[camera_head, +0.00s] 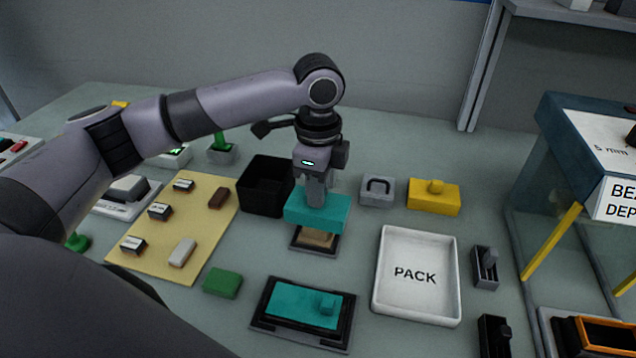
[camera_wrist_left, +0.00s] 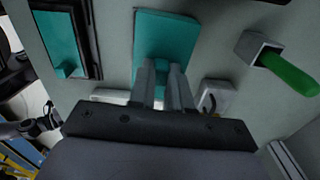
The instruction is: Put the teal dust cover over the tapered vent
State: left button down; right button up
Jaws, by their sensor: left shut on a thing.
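The teal dust cover (camera_head: 318,210) is a flat-topped block held in my left gripper (camera_head: 317,190), which points straight down with its fingers shut on the cover's top. The left wrist view shows the cover (camera_wrist_left: 165,38) between the fingertips (camera_wrist_left: 165,65). Below the cover is the tan tapered vent (camera_head: 315,237) on a dark square base (camera_head: 300,245). The cover hangs above the vent and hides its upper part. I cannot tell whether they touch. My right gripper is not in view.
A black open bin (camera_head: 266,187) stands just left of the cover. A grey block with a handle (camera_head: 377,190) and a yellow block (camera_head: 434,197) sit to the right. A white PACK tray (camera_head: 416,310) and a teal plate in a black frame (camera_head: 300,304) lie in front.

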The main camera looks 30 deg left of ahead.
pick_arm(q)
jog(key=c, duration=1)
grip_release()
jog(key=shift+f, duration=0.1)
jog(key=shift+r, duration=3.6)
